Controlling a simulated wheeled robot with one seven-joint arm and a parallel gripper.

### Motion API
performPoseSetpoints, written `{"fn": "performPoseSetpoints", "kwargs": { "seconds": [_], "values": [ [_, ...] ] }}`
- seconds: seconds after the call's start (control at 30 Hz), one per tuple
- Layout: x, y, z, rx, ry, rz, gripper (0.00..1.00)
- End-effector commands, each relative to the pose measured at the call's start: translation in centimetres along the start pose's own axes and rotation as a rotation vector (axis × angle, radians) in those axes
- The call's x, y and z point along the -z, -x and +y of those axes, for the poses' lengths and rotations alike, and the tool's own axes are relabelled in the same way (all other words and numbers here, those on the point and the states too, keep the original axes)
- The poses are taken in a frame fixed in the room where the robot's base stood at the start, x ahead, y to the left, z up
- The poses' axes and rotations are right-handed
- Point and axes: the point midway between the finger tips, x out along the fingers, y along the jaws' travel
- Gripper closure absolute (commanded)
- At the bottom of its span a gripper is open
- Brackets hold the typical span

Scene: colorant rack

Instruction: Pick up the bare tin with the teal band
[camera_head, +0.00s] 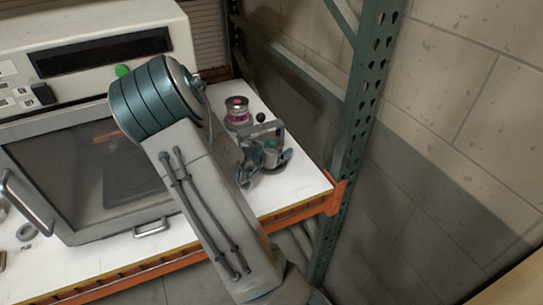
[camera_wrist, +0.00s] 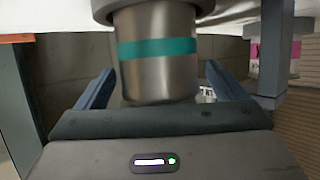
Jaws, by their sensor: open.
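The bare metal tin with the teal band (camera_wrist: 157,60) fills the upper middle of the wrist view, which looks upside down, with the white shelf at the top. My gripper (camera_wrist: 160,88) is open, one finger on each side of the tin. Gaps show between the fingers and the tin, so I see no grip on it. In the head view my gripper (camera_head: 264,157) is low over the right end of the shelf, and it hides most of the tin there.
A tin with a pink label (camera_head: 237,112) stands close behind my gripper; it also shows at the wrist view's right edge (camera_wrist: 289,48). A green rack post (camera_head: 358,100) rises to the right. A large machine (camera_head: 85,130) fills the shelf's left.

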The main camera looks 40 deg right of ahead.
Motion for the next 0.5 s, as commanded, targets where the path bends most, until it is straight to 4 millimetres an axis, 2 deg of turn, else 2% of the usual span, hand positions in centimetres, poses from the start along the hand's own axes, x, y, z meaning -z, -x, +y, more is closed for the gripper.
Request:
{"fn": "performPoseSetpoints", "kwargs": {
  "seconds": [0.03,0.2,0.5],
  "values": [
    [0.0,0.01,0.01,0.0,0.0,0.0,0.17],
    [0.01,0.01,0.02,0.0,0.0,0.0,0.64],
    [0.09,0.02,0.01,0.0,0.0,0.002,0.64]
  ]
}}
